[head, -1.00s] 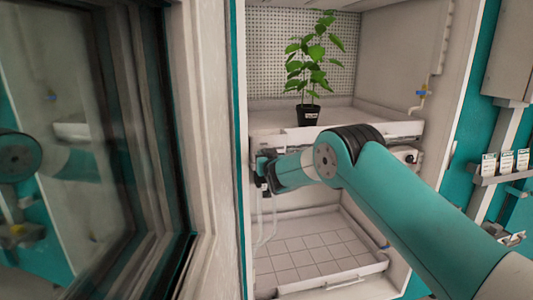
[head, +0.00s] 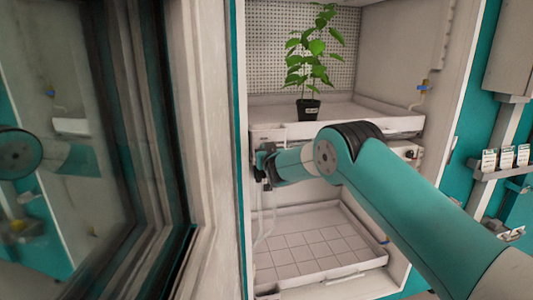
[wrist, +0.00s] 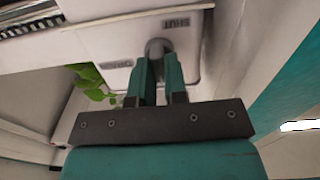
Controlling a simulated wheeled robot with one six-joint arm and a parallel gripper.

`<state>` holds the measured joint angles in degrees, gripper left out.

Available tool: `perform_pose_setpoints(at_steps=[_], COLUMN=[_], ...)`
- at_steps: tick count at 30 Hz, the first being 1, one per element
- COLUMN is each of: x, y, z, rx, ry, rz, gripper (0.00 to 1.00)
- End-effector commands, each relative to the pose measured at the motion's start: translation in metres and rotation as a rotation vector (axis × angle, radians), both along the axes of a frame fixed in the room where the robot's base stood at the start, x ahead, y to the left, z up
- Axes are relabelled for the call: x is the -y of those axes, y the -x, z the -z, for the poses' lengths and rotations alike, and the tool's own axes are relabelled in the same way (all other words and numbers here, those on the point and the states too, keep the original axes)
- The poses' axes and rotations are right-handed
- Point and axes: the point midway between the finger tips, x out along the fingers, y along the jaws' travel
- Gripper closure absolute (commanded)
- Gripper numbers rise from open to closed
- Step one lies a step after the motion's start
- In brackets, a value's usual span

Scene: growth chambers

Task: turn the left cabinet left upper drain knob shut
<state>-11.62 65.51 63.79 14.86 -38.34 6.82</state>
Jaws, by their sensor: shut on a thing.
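My gripper (wrist: 161,78) is shut on a round grey knob (wrist: 158,46), with its two teal fingers on either side of it. The knob sits on a white plate (wrist: 125,45) with the word SHUT above the knob in the wrist view and a second, blurred label to the left. In the head view my gripper (head: 264,166) is at the left end of the upper shelf's front, inside the left side of the open cabinet. The knob is hidden there by my gripper.
A potted plant (head: 308,108) stands on the upper tray (head: 370,120). A lower tray (head: 320,284) lies below. Another knob (head: 408,154) is on the right of the shelf front. A glass door (head: 75,150) stands open at left, close to my gripper.

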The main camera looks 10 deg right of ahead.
Motion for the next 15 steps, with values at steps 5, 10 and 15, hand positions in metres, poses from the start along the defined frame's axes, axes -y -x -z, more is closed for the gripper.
perform_pose_setpoints(at_steps=[5, 10, 15], x=[-0.0004, -0.0008, -0.0014], y=[-0.0002, -0.0003, -0.0003], z=[0.0045, 0.0057, 0.0056], rx=[0.002, 0.004, 0.003], ry=[0.094, 0.234, 0.396], rz=[0.000, 0.001, 0.001], gripper=[1.00, 1.00, 1.00])
